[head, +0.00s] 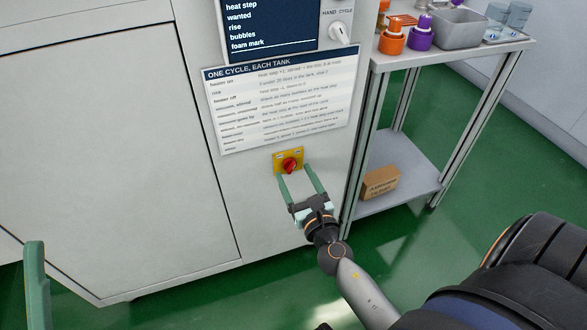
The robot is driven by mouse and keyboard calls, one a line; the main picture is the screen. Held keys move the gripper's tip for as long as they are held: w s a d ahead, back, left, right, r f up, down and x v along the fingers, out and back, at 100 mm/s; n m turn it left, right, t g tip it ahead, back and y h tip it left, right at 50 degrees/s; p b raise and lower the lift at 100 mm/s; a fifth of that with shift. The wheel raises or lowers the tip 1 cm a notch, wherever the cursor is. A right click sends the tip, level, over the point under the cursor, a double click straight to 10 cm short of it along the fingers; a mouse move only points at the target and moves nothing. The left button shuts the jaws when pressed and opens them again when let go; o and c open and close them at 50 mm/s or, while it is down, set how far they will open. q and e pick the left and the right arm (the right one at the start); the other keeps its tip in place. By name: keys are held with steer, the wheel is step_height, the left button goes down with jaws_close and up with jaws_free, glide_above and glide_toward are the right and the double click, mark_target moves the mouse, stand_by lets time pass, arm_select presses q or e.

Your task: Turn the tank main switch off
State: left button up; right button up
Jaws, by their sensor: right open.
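The main switch (290,165) is a red rotary knob on a yellow plate, on the white cabinet front below the printed sheet. Its exact turn angle is too small to read. My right gripper (295,171) is open, with its two green fingers pointing up at the switch. The fingertips are at the lower edge of the yellow plate, one to each side of the knob. I cannot tell whether they touch it. Of my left gripper (35,285) only a green finger shows at the lower left edge, away from the switch.
A printed cycle sheet (283,98), a dark display (262,25) and a hand/cycle knob (338,32) are above the switch. A metal shelf cart (455,55) stands right, with orange and purple pots, a metal tray (461,28) and a cardboard box (379,183) below.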

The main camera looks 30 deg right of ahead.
steer(key=shift+x, duration=0.85)
jaws_close()
